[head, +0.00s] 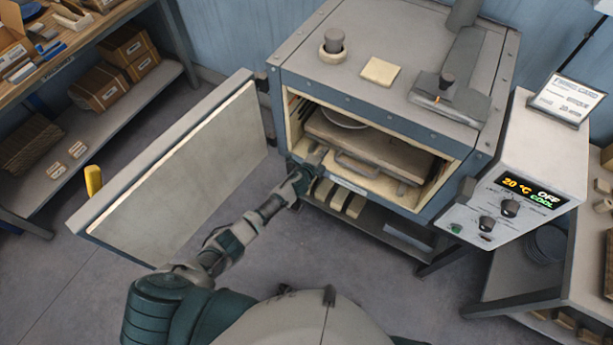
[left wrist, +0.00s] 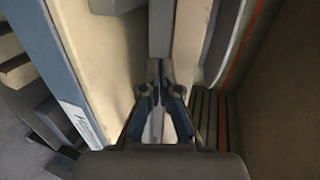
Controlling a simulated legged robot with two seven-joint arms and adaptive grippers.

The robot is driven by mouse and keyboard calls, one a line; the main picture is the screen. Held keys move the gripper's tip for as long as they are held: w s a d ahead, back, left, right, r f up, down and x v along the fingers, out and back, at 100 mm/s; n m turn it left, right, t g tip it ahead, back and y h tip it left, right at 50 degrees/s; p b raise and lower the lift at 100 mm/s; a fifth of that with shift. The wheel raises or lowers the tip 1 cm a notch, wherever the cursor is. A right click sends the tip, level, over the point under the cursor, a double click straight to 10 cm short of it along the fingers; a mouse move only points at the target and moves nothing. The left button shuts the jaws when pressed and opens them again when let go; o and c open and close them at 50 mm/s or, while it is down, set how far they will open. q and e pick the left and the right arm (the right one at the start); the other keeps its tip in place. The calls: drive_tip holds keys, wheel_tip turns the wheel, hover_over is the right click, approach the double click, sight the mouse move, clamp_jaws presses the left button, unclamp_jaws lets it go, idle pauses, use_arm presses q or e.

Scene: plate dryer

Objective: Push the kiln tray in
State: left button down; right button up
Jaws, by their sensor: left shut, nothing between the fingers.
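The kiln tray (head: 400,150) is a flat grey-brown board inside the open kiln (head: 440,190), with a looped handle (head: 355,165) on its front edge. A round pale plate (head: 343,119) lies on it, partly hidden by the kiln top. My left gripper (head: 319,156) is shut and empty at the left part of the tray's front edge, in the kiln mouth. In the left wrist view the closed fingertips (left wrist: 160,68) point at the tray's edge (left wrist: 160,30); whether they touch it, I cannot tell. My right gripper is not in view.
The kiln door (head: 180,170) stands wide open on the left, beside my left arm. The control panel (head: 515,190) on the right reads 20 °C, OFF, COOL. A shelf with boxes (head: 100,85) stands at the far left. Several bricks (head: 340,200) lie under the kiln.

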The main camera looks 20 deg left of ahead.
use_arm(q)
drive_tip(key=p+v, duration=0.3)
drive_tip(key=v, duration=0.9)
drive_tip(key=s+a+f+n+g+y, duration=0.25)
drive_tip(key=s+a+f+n, duration=0.2)
drive_tip(key=s+f, duration=0.75)
drive_tip(key=s+a+f+n+g+y, duration=0.1)
drive_tip(key=s+a+f+n+g, duration=0.55)
drive_tip(key=f, duration=0.95)
drive_tip(key=s+f+n+g, duration=0.2)
drive_tip(key=s+f, duration=0.4)
drive_tip(key=s, duration=1.2)
drive_tip(key=s+d+f+n+g, duration=0.1)
drive_tip(key=s+f+n, duration=0.4)
drive_tip(key=s, duration=1.3)
wheel_tip(320, 180, down, 2)
drive_tip(key=shift+d+n+g, duration=0.25)
drive_tip(key=shift+n+g, duration=0.05)
drive_tip(key=shift+g, duration=0.2)
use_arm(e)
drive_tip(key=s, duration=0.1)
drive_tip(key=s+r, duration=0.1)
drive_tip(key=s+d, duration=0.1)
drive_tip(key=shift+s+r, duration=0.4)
use_arm(q)
drive_tip(key=shift+a, duration=0.2)
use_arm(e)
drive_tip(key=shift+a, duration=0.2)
